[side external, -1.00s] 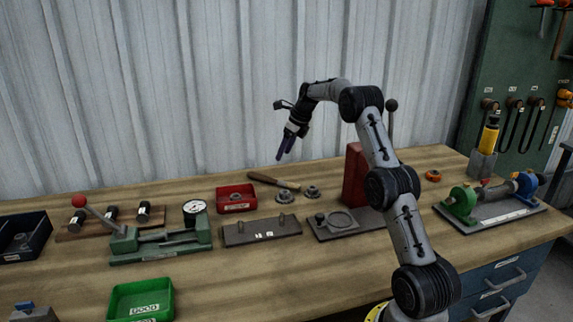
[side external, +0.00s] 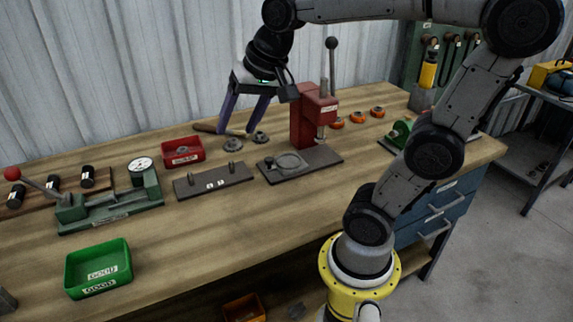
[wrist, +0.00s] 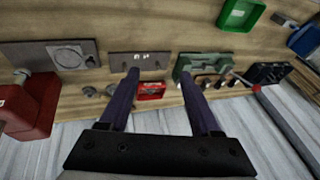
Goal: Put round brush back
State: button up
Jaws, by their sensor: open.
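My gripper (side external: 237,130) is open and empty, fingers pointing down, over the back of the bench between the red tray and the red press; its two purple fingers also show apart in the wrist view (wrist: 158,74). A wooden-handled tool (side external: 203,128) lies behind the red tray, partly hidden by a finger. I cannot tell whether it is the round brush, and no other thing is clearly that brush. Two small round metal parts (side external: 234,143) lie close to the fingertips; they show left of the fingers in the wrist view (wrist: 90,91).
A red tray (side external: 168,160) is left of the gripper and a red press (side external: 303,130) right. A grey plate with pins (side external: 190,188), a green lever fixture (side external: 103,211) and a green tray (side external: 70,270) stand nearer the front. Orange rings (side external: 357,118) lie at back right.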

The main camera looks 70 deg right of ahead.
jog(key=s+a+f+n, duration=0.1)
jog(key=s+f+n, duration=0.1)
jog(key=s+n, duration=0.2)
jog(key=s+a+f+n, duration=0.2)
jog(key=s+f+n, duration=0.1)
jog(key=s, duration=0.3)
jog(key=shift+s+a+f+n+t, duration=0.25)
jog(key=shift+s+a+n+t, duration=0.1)
jog(key=shift+n, duration=0.45)
